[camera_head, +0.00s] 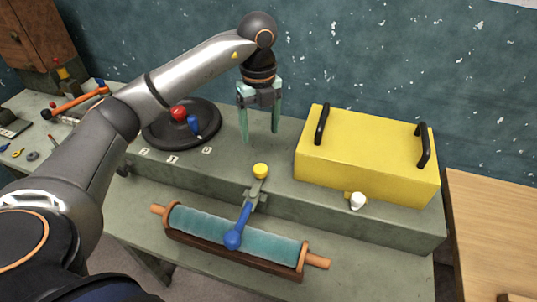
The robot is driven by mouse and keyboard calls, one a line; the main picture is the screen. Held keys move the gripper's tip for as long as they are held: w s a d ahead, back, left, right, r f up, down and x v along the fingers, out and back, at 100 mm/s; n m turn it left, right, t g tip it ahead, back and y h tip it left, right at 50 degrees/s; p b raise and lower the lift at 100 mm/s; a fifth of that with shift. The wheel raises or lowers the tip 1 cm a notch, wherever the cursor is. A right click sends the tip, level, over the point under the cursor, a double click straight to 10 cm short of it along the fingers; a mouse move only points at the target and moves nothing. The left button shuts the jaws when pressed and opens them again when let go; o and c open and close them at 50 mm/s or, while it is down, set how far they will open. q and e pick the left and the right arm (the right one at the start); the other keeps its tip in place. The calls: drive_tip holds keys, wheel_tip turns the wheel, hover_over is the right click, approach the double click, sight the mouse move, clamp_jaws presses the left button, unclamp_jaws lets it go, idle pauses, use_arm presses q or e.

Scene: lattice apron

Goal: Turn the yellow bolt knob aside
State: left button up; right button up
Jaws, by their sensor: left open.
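The yellow bolt knob (260,170) is a small round yellow knob on a grey-green bracket at the front edge of the raised grey-green block. A blue lever with a ball end (233,239) slants down from that bracket, over the teal roller. My left gripper (260,137) points down with its teal fingers apart. It is empty and above the block, behind the yellow knob and apart from it. My right gripper is not in view.
A yellow box (367,152) with two black handles stands right, a white knob (357,201) before it. A black round base (181,123) with red and blue knobs stands left. A teal roller (200,223) lies in a wooden cradle in front. A wooden table (495,220) is far right.

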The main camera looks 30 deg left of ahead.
sight(260, 168)
use_arm(q)
drive_tip(key=f, duration=0.7)
drive_tip(key=f+p, duration=0.1)
drive_tip(key=f, duration=0.2)
drive_tip(key=shift+s+f, duration=0.15)
drive_tip(key=shift+s, duration=0.15)
drive_tip(key=shift+f, duration=0.85)
clamp_jaws()
